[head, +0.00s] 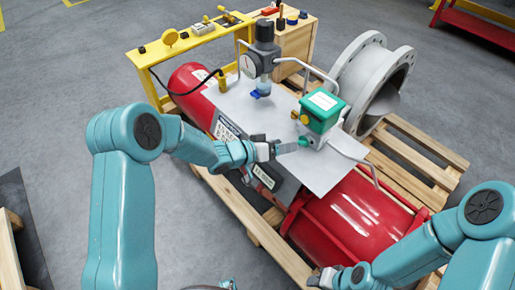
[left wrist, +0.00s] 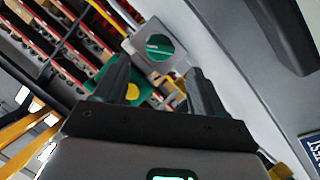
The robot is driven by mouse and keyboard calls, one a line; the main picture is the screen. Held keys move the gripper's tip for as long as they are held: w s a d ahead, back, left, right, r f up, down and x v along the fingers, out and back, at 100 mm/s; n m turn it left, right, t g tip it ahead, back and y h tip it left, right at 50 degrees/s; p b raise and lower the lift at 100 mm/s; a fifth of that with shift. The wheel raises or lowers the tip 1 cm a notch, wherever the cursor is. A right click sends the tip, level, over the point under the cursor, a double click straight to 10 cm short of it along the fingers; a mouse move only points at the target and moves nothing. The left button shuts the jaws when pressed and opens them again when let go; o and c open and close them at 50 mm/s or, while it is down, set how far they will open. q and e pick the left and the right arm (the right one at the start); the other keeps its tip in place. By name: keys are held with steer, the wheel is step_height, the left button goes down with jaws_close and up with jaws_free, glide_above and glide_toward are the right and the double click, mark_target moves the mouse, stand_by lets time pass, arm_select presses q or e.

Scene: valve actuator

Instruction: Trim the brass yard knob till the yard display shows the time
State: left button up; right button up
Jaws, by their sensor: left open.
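A green box (head: 322,110) with a white label stands on the grey plate of the red actuator. A brass knob (head: 303,118) sticks out of its left side, and a green knob (head: 304,142) sits below it. My left gripper (head: 290,147) is open and its fingers point at the green knob. In the left wrist view the green knob (left wrist: 160,47) on its grey block lies just beyond the open fingers (left wrist: 158,70). A brass round (left wrist: 132,93) shows beside the left finger. My right gripper (head: 322,279) is low at the bottom edge. I cannot make out a display reading.
A gauge (head: 250,66) with a dark regulator and metal pipes rises from the plate behind. A red cylinder (head: 350,222) lies on the wooden pallet (head: 425,152). A grey flanged pipe (head: 345,82) stands at right. A yellow bench (head: 190,45) is behind.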

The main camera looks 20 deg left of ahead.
arm_select(q)
steer(key=v, duration=1.1)
steer(key=shift+s+a, duration=0.15)
steer(key=shift+s, duration=0.05)
steer(key=shift+r, duration=0.1)
